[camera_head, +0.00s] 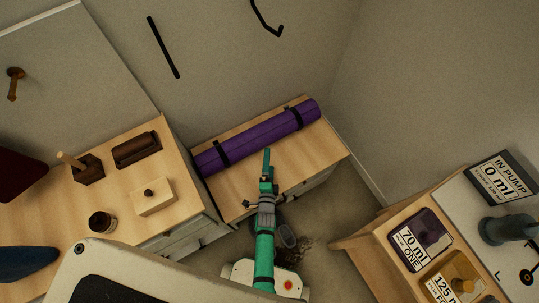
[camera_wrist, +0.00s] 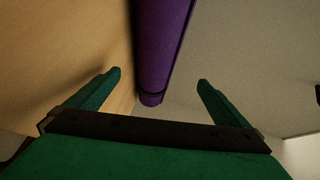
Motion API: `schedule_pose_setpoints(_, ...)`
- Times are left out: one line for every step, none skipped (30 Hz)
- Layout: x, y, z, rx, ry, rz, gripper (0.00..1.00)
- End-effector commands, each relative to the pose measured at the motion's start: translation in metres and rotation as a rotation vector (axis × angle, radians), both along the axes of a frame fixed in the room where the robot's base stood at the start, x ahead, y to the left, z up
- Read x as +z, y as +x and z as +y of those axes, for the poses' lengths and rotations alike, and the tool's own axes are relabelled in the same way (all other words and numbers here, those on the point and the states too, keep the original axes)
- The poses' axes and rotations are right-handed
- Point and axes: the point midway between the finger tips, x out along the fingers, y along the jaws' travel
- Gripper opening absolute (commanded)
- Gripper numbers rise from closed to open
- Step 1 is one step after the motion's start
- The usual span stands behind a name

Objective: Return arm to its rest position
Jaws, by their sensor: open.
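My gripper (camera_head: 267,162) is at the end of my green arm, which reaches up from the bottom of the head view. It is over the near side of a low wooden cabinet, just below a rolled purple mat in the picture. In the wrist view my gripper (camera_wrist: 159,78) has its two green fingers spread wide, with nothing held between them. The purple mat (camera_head: 262,135) lies along the cabinet top with dark straps around it. It also shows beyond the fingers in the wrist view (camera_wrist: 163,40). I cannot tell the exact gap between fingers and mat.
The low cabinet (camera_head: 305,163) stands against the wall. A wooden counter (camera_head: 125,185) at left holds a pale box (camera_head: 152,197), a dark cup (camera_head: 102,223) and wooden items. A bench at right holds a purple container (camera_head: 425,240) and a yellow one (camera_head: 455,278). Some floor shows between.

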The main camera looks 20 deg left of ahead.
Motion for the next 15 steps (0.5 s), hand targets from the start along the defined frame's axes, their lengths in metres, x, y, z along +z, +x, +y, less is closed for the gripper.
schedule_pose_setpoints(0.001, -0.01, -0.002, 0.001, 0.0, 0.001, 1.0)
schedule_pose_setpoints(0.002, -0.016, -0.003, 0.001, 0.0, 0.002, 1.0)
schedule_pose_setpoints(0.003, -0.022, -0.005, 0.001, 0.0, 0.002, 1.0)
schedule_pose_setpoints(0.004, -0.026, -0.006, 0.001, 0.0, 0.002, 1.0)
schedule_pose_setpoints(0.005, -0.03, -0.006, 0.001, 0.0, 0.001, 1.0)
schedule_pose_setpoints(0.006, -0.035, -0.007, 0.001, 0.0, 0.001, 1.0)
schedule_pose_setpoints(0.007, -0.038, -0.008, 0.001, 0.0, 0.001, 1.0)
schedule_pose_setpoints(0.007, -0.041, -0.009, 0.001, 0.0, 0.001, 1.0)
schedule_pose_setpoints(0.008, -0.043, -0.009, 0.001, 0.0, 0.0, 1.0)
schedule_pose_setpoints(0.008, -0.045, -0.01, 0.001, 0.0, 0.0, 1.0)
schedule_pose_setpoints(0.009, -0.047, -0.01, 0.001, 0.0, 0.001, 1.0)
schedule_pose_setpoints(0.009, -0.049, -0.011, 0.001, 0.0, 0.001, 1.0)
schedule_pose_setpoints(0.009, -0.05, -0.011, 0.001, 0.0, 0.001, 1.0)
schedule_pose_setpoints(0.009, -0.05, -0.011, 0.001, 0.0, 0.001, 1.0)
schedule_pose_setpoints(0.009, -0.051, -0.011, 0.0, 0.0, 0.001, 1.0)
